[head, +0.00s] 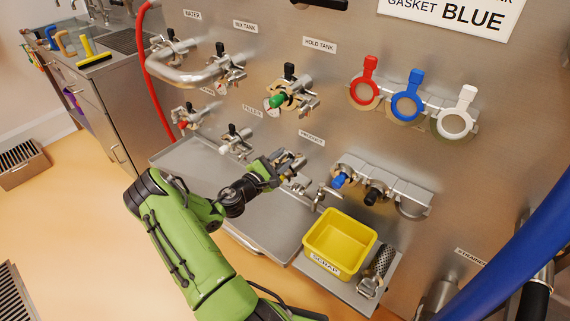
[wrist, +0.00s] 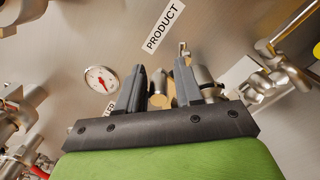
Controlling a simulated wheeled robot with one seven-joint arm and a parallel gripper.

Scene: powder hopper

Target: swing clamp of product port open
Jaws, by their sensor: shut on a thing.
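The product port (head: 294,163) is on the steel wall below the PRODUCT label (head: 312,138), partly hidden by my gripper. The label also shows in the wrist view (wrist: 163,27). My gripper (head: 274,165) is at this port, with my green arm reaching up from below. In the wrist view my gripper's two dark fingers (wrist: 160,82) stand on either side of a small metal part of the clamp (wrist: 158,88) with a brass-coloured piece, and are shut on it. The fingers and the gripper body hide much of the clamp, so I cannot tell its swing position.
Other ports with valves line the wall above and left. Coloured gaskets (head: 407,106) hang at the right. A holder with blue and black plugs (head: 372,191) is right of the port. A yellow SCRAP bin (head: 352,263) stands on the steel shelf (head: 265,215) below.

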